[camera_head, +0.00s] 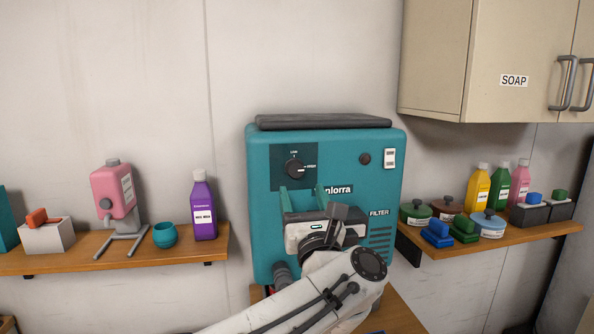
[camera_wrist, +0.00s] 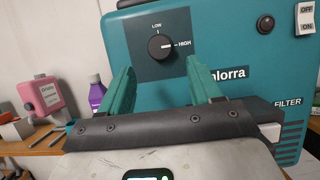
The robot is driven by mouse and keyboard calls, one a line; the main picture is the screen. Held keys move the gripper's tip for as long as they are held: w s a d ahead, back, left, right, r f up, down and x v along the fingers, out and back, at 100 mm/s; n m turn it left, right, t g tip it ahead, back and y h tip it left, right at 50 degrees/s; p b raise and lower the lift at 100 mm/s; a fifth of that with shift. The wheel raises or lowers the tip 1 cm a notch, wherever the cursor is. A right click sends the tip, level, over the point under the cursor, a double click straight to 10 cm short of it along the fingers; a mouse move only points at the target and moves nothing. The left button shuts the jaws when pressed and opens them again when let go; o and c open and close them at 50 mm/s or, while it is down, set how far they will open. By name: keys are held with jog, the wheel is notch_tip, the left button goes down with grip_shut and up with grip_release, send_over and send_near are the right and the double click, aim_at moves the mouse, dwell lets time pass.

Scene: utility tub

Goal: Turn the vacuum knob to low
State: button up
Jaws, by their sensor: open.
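The vacuum (camera_head: 262,222) is a teal box with a dark top, standing upright against the wall. Its round black knob (camera_head: 295,168) sits on a dark panel at the upper left of its front. In the wrist view the knob (camera_wrist: 159,47) has a white mark pointing right, toward the HIGH label (camera_wrist: 184,44); the LOW label (camera_wrist: 157,27) is above it. My gripper (camera_head: 303,190) is open and empty, in front of the vacuum and just below the knob in the picture. Its two teal fingers (camera_wrist: 160,72) are spread to either side below the knob, apart from it.
An OFF/ON switch (camera_wrist: 306,18) and a dark red round button (camera_wrist: 265,24) are to the knob's right. A left shelf (camera_head: 100,258) holds a pink dispenser and a purple bottle. A right shelf (camera_head: 530,233) holds bottles and tubs below a SOAP cabinet (camera_head: 480,60).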

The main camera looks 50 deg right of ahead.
aim_at(296, 174)
jog(key=p+x, duration=0.2)
jog(key=x, duration=0.4)
jog(key=c, duration=1)
